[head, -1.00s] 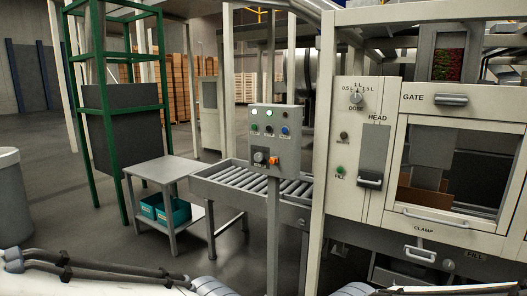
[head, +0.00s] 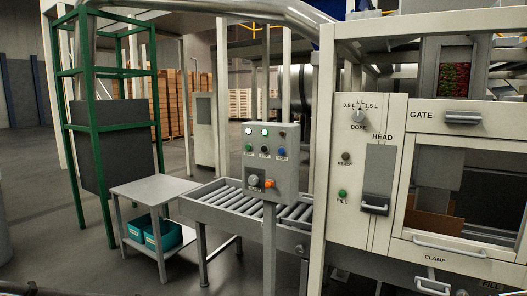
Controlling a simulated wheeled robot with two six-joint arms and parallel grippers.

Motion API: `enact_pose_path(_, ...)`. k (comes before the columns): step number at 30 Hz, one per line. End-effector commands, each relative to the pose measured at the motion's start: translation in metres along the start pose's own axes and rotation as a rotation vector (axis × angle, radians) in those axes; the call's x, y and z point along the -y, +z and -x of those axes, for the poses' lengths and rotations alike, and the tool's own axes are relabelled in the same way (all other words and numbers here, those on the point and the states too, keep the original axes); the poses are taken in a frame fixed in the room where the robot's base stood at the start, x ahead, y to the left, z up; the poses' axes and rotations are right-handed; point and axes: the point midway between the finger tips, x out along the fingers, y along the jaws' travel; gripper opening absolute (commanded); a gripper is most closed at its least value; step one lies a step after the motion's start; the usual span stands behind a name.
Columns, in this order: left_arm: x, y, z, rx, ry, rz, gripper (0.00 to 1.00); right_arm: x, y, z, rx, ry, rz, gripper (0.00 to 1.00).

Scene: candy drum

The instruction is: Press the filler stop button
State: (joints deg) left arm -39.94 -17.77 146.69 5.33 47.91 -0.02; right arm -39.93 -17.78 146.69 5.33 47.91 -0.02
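The filler cabinet (head: 375,225) stands at the right. Its front panel has a DOSE dial (head: 358,116), a dark button or lamp marked READY (head: 346,157), a green FILL button (head: 342,194) and a HEAD handle (head: 374,207). A grey control box (head: 270,166) stands on a post left of it. It has a top row of lamps, a row below with a green button (head: 249,147), a dark one (head: 265,149) and a blue one (head: 281,152), then a knob (head: 254,181) and an orange control (head: 270,182). Its small labels are unreadable, so I cannot tell which is stop. Neither gripper is in view.
A roller conveyor (head: 215,202) runs behind the post. A grey side table (head: 155,189) holds teal bins (head: 160,234) on its lower shelf. A green frame (head: 107,70) stands at the left. GATE (head: 463,117) and CLAMP (head: 450,245) handles stick out at the right. Floor is open at lower left.

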Motion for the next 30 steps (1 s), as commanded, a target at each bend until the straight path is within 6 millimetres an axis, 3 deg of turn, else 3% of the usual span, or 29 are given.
enact_pose_path(1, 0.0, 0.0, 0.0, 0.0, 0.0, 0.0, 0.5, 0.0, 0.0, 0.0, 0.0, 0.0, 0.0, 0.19)
enact_pose_path(3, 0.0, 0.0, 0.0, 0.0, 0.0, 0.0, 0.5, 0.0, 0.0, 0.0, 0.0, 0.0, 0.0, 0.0)
enact_pose_path(30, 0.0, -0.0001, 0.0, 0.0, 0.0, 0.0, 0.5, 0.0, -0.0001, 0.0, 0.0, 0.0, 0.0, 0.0)
